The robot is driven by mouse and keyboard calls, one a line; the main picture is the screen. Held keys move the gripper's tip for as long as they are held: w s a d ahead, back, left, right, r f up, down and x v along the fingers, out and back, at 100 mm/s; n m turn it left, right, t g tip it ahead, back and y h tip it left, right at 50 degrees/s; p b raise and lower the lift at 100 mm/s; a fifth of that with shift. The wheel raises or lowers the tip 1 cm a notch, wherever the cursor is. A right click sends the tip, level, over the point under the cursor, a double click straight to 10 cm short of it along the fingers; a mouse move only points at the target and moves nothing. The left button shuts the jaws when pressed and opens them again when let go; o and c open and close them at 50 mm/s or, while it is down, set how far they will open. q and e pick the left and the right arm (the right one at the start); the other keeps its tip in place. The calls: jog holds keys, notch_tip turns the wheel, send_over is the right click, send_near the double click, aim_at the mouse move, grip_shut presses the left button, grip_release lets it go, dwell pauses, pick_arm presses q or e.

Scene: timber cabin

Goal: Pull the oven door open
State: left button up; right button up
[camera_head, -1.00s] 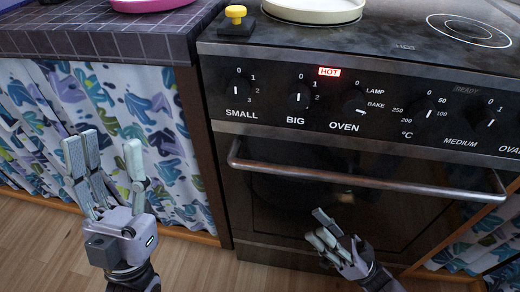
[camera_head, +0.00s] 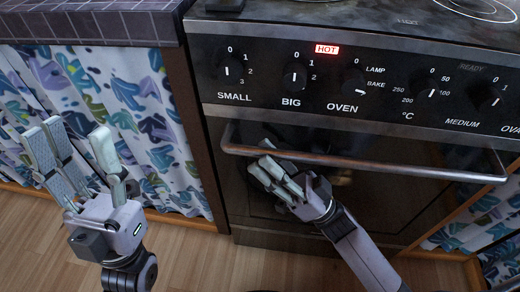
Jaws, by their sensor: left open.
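The oven door (camera_head: 380,208) is a dark glass front with a long metal handle bar (camera_head: 370,165) across its top, and it looks shut. My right gripper (camera_head: 262,165) is just below the left part of the handle, in front of the door. Its fingers point up and left; I cannot tell whether they touch the bar or how far they are spread. My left gripper (camera_head: 75,150) is open and empty, fingers up, in front of the patterned curtain to the left of the oven.
The control panel (camera_head: 340,85) with several knobs and a lit red HOT sign (camera_head: 327,49) is above the handle. A tiled counter (camera_head: 90,22) stands to the left over the curtain (camera_head: 150,130). Bare wooden floor (camera_head: 190,262) lies in front.

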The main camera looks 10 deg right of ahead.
jog(key=shift+x, duration=1.35)
jog(key=shift+c, duration=0.2)
grip_shut()
